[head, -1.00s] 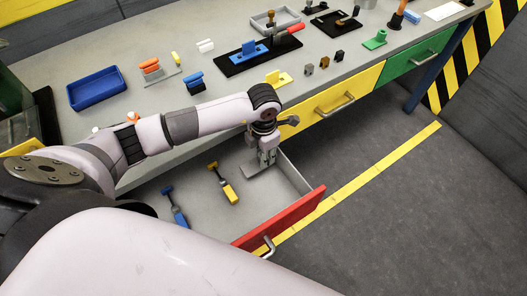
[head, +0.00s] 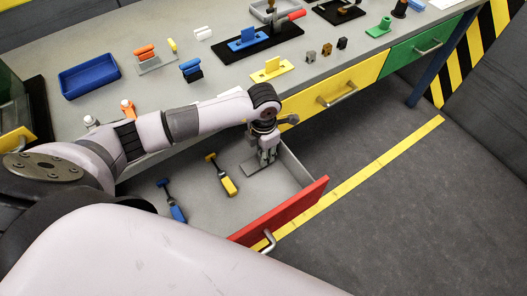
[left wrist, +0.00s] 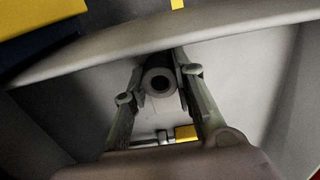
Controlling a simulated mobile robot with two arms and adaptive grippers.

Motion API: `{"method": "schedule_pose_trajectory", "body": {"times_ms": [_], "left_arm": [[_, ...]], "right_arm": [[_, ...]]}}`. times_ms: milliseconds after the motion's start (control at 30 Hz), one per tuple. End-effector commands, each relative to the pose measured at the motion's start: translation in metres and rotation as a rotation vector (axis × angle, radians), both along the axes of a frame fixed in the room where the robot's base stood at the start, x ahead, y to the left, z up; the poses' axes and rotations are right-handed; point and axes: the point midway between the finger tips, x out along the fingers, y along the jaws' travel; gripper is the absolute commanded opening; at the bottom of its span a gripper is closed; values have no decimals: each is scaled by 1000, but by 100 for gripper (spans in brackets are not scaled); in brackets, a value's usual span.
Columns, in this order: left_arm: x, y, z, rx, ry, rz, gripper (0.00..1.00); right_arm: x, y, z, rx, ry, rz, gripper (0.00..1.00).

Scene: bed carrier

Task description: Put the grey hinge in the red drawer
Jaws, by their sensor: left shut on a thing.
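The red drawer (head: 292,211) is pulled open, with a grey floor. My left gripper (head: 266,158) reaches down into its right part, near the back corner. It is shut on the grey hinge (head: 257,169), whose flat plate shows just below the fingertips. In the left wrist view the hinge's round barrel (left wrist: 160,83) shows end-on between the fingers (left wrist: 161,92). Whether the plate touches the drawer floor I cannot tell. My right gripper is in no view.
A yellow-handled tool (head: 225,182) and a blue-handled tool (head: 175,208) lie in the drawer, left of the hinge. The yellow drawer (head: 330,92) and green drawer (head: 418,50) are shut. A blue tray (head: 89,81) and several parts stand on the bench above.

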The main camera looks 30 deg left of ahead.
Motion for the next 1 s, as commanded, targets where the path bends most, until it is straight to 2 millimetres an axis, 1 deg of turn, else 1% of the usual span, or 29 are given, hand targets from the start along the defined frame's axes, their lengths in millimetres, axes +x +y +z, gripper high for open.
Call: {"method": "schedule_pose_trajectory", "body": {"times_ms": [367, 400, 700, 1000], "left_arm": [[0, 0, -8, -1, -1, 0, 0], [0, 0, -7, -1, -1, 0, 27], [0, 0, -7, 0, 0, 0, 47], [0, 0, -7, 1, 1, 0, 48]], "right_arm": [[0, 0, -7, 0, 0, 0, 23], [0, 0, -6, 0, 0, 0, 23], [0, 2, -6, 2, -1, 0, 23], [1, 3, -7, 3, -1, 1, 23]]}}
